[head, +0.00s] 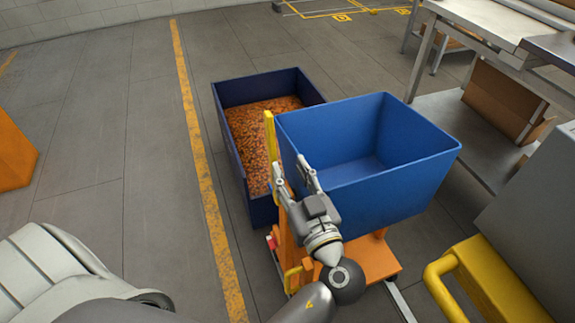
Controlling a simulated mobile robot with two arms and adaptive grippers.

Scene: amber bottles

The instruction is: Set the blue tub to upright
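The blue tub (400,190) sits on an orange tipping cart (376,262) right of the middle in the head view. Its open top faces up toward me and its inside looks empty. I cannot tell exactly how far it tilts. A yellow bar (269,130) stands at the tub's left side. I cannot tell whether a finger touches the bar or the tub.
A dark blue bin (232,95) full of small amber bottles (258,135) stands behind and left of the tub. A metal table (490,20) and a grey machine with a yellow handle (440,270) are on the right. Floor left of the yellow line (200,170) is mostly clear.

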